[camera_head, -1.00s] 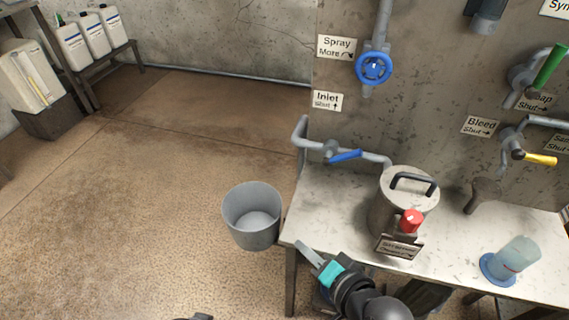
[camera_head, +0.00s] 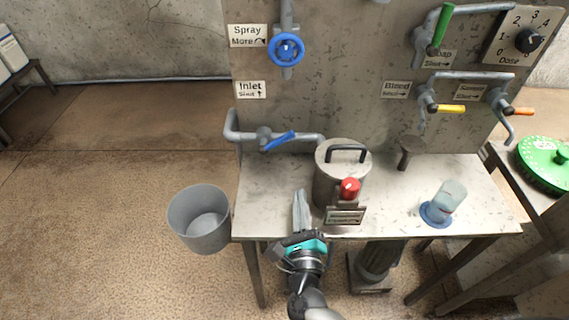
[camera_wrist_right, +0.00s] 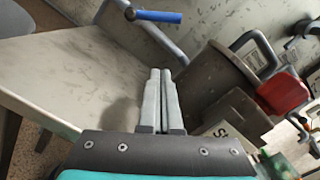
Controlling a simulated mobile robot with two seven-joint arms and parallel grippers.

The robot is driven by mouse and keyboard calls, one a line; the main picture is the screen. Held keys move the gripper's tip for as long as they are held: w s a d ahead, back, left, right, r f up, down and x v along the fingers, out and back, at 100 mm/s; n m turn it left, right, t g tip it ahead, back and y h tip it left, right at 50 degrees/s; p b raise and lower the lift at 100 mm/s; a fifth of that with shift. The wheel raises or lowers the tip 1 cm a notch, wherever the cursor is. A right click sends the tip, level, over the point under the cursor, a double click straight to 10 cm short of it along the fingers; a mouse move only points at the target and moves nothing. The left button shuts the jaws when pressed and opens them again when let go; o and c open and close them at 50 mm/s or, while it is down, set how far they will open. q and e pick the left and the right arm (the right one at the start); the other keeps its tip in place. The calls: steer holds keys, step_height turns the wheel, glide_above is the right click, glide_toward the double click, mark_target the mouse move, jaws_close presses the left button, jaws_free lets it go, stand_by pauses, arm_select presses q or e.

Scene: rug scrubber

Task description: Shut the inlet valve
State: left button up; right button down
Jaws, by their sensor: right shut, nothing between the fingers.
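The inlet valve (camera_head: 263,137) sits on a grey pipe at the left of the wall panel, below a label (camera_head: 251,89) reading "Inlet", "Shut" with an up arrow. Its blue lever (camera_head: 279,141) points right and somewhat upward. In the right wrist view the lever (camera_wrist_right: 158,16) is at the top, ahead of the fingers and apart from them. My right gripper (camera_head: 300,192) is shut and empty, over the table's front left part, below the lever in the picture. Its fingertips (camera_wrist_right: 160,72) are pressed together. My left gripper is not in view.
A lidded grey pot (camera_head: 327,180) with a red knob (camera_head: 350,188) stands just right of my right gripper. A grey bucket (camera_head: 199,222) is left of the table (camera_head: 395,205). A blue spray wheel (camera_head: 286,49) is above the inlet. A cup (camera_head: 449,197) stands farther right.

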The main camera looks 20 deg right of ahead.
mark_target(277, 142)
steer(key=b+x, duration=0.1)
steer(key=x, duration=0.8)
steer(key=shift+w+d+r, duration=0.1)
steer(key=shift+w, duration=0.3)
steer(key=shift+w+a+r+p, duration=0.25)
steer(key=shift+a+r, duration=0.05)
steer(key=shift+r, duration=0.25)
steer(key=shift+w+a+r+p, duration=0.25)
steer(key=shift+a+r, duration=0.05)
steer(key=shift+r, duration=0.2)
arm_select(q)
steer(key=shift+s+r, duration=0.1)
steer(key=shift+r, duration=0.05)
arm_select(e)
steer(key=shift+w+a+r, duration=0.25)
steer(key=shift+a+r, duration=0.15)
steer(key=shift+r, duration=0.1)
arm_select(q)
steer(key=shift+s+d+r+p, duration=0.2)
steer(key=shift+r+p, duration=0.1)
steer(key=shift+p, duration=0.2)
arm_select(e)
steer(key=shift+a+r, duration=0.1)
steer(key=shift+r, duration=0.3)
